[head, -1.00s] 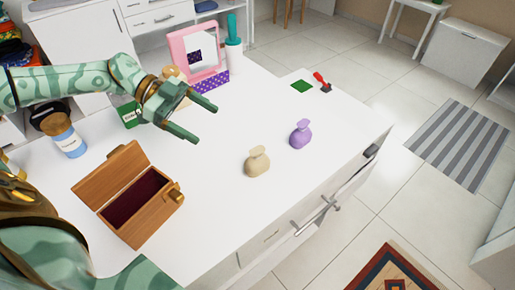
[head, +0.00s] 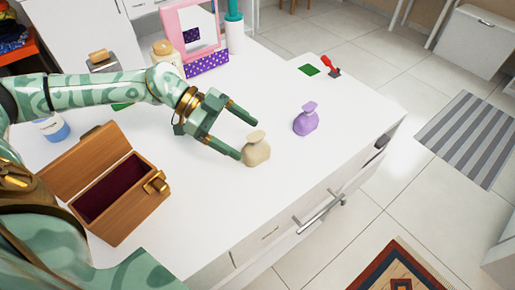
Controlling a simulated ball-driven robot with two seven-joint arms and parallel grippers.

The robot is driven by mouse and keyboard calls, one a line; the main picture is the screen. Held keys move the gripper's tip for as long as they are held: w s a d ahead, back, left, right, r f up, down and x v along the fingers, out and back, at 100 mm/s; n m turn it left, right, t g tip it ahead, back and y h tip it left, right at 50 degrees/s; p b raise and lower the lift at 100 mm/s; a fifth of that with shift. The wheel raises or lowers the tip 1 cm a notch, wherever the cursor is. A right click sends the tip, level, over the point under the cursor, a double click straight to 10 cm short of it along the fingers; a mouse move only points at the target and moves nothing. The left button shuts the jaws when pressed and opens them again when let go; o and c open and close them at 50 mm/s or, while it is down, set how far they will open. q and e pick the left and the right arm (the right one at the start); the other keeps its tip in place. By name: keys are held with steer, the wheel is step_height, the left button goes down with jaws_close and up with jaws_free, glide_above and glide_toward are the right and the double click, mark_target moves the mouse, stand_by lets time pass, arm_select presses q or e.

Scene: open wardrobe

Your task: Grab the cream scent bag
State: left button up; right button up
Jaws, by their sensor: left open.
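The cream scent bag (head: 256,153) stands upright on the white tabletop, near its front edge, with a gathered neck and flared top. My left gripper (head: 248,138) is open, its two fingers pointing right toward the bag. The nearer fingertip is right beside the bag's left side; I cannot tell whether it touches. The farther finger extends past the back of the bag's top. Nothing is held. My right gripper does not show.
A purple scent bag (head: 306,120) stands to the right of the cream one. An open wooden box (head: 117,190) with dark red lining sits at left. A pink-framed mirror (head: 196,38) and a white bottle (head: 234,36) stand behind. The tabletop between bags and mirror is clear.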

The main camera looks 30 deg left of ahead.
mark_target(256, 144)
arm_select(q)
steer(key=b+x, duration=0.1)
steer(key=x, duration=0.1)
steer(key=b+x, duration=0.1)
steer(key=x, duration=0.1)
steer(key=shift+w+f, duration=0.2)
steer(key=shift+f, duration=0.2)
steer(key=shift+w+d, duration=0.1)
steer(key=shift+d, duration=0.15)
steer(key=shift+r, duration=0.1)
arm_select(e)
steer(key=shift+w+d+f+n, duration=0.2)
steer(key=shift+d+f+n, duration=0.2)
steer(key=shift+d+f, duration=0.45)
arm_select(q)
steer(key=c, duration=1.1)
steer(key=shift+o, duration=0.2)
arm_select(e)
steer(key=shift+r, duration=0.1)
arm_select(q)
steer(key=shift+r, duration=0.1)
